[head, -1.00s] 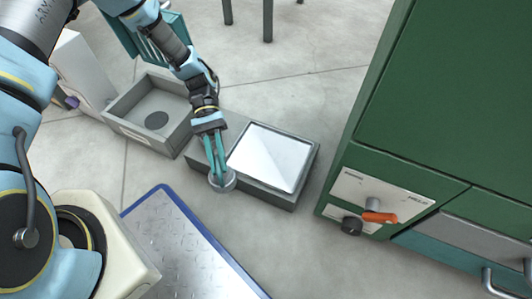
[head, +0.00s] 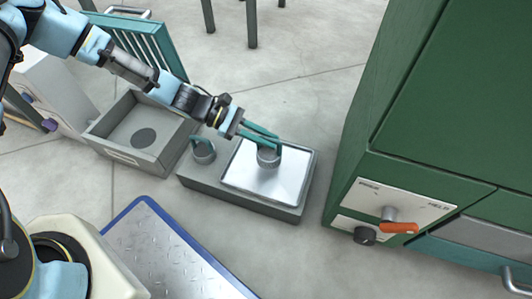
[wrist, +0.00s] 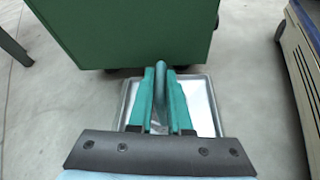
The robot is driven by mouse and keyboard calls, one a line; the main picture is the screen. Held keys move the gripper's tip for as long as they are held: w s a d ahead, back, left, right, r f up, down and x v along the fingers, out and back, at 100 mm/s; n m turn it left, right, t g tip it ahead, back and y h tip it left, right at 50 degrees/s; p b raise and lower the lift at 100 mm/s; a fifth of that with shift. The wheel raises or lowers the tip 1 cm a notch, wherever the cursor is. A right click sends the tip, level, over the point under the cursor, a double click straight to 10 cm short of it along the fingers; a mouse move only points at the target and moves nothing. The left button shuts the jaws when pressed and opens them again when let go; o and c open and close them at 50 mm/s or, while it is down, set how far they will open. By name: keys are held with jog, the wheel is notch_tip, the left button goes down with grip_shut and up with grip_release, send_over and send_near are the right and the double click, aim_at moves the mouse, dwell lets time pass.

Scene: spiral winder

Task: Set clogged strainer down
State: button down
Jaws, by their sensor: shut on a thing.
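My gripper (head: 276,142) is shut on the teal handle of a grey, round strainer (head: 267,159). The strainer is over the middle of the shiny square tray (head: 243,178); I cannot tell whether its base touches the tray. In the wrist view, the teal handle (wrist: 161,82) shows between my fingers, with the tray (wrist: 203,105) around and beyond them. A second grey cup-like piece with a teal handle (head: 203,152) stands upright on the grey block left of the tray. Whether the held strainer is clogged inside cannot be seen.
The grey block (head: 240,203) carries the tray. An open grey bin (head: 112,150) with a dark round spot stands to the left. The green cabinet (head: 440,100) with an orange-handled switch (head: 400,227) stands close on the right. A blue-edged metal plate (head: 170,260) lies in front.

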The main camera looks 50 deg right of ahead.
aim_at(266, 151)
jog(key=shift+f+b, duration=1.1)
jog(key=shift+f, duration=1.3)
jog(key=c, duration=0.8)
grip_release()
jog(key=shift+c, duration=0.2)
jog(key=p+v, duration=0.5)
jog(key=v, duration=0.7)
